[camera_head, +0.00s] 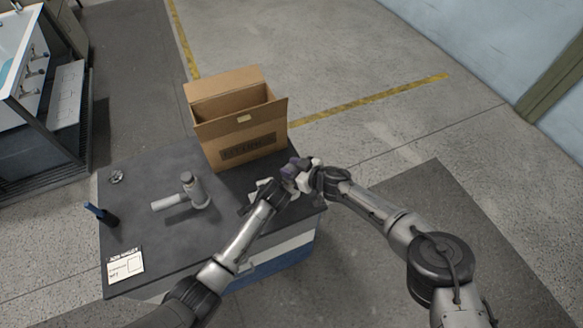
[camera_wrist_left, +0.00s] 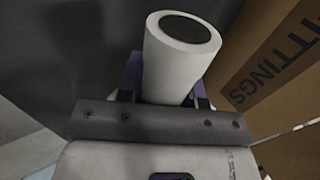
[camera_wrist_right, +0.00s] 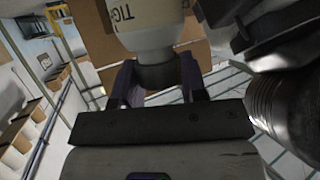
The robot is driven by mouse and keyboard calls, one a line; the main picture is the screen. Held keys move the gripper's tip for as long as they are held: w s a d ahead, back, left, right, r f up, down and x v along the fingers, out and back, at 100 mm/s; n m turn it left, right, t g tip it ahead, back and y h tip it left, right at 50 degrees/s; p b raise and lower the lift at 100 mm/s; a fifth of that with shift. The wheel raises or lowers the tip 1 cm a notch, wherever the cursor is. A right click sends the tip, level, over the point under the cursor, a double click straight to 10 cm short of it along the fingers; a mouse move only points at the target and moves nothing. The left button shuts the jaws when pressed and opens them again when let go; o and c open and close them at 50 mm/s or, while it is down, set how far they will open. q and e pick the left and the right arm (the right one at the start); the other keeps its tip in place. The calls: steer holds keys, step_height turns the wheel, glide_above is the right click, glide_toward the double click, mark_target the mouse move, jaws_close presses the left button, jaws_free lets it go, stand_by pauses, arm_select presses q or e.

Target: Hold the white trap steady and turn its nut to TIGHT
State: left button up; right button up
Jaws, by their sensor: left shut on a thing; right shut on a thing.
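The white trap (camera_wrist_left: 178,60) is held off the table between my two grippers; in the head view it is small and mostly hidden by them. My left gripper (camera_head: 290,176) is shut on its white pipe, whose dark open end faces the camera in the left wrist view. My right gripper (camera_head: 316,176) is shut on a dark grey collar, which looks like the nut (camera_wrist_right: 156,76), in the right wrist view. Above it is a white body with a cream label (camera_wrist_right: 140,12) reading "TIG", the rest cut off.
An open cardboard box (camera_head: 240,125) stands just behind the grippers on the dark table (camera_head: 150,240). A grey-white T-shaped fitting (camera_head: 190,192) lies left of them. A blue-capped marker (camera_head: 100,214), a small ring (camera_head: 117,177) and a card (camera_head: 125,266) are further left.

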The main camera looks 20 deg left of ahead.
steer(key=shift+n+g, duration=0.8)
steer(key=shift+g, duration=0.1)
steer(key=o, duration=0.9)
steer(key=shift+o, duration=0.2)
steer(key=shift+d, duration=0.1)
steer(key=v, duration=1.2)
steer(key=shift+f, duration=0.1)
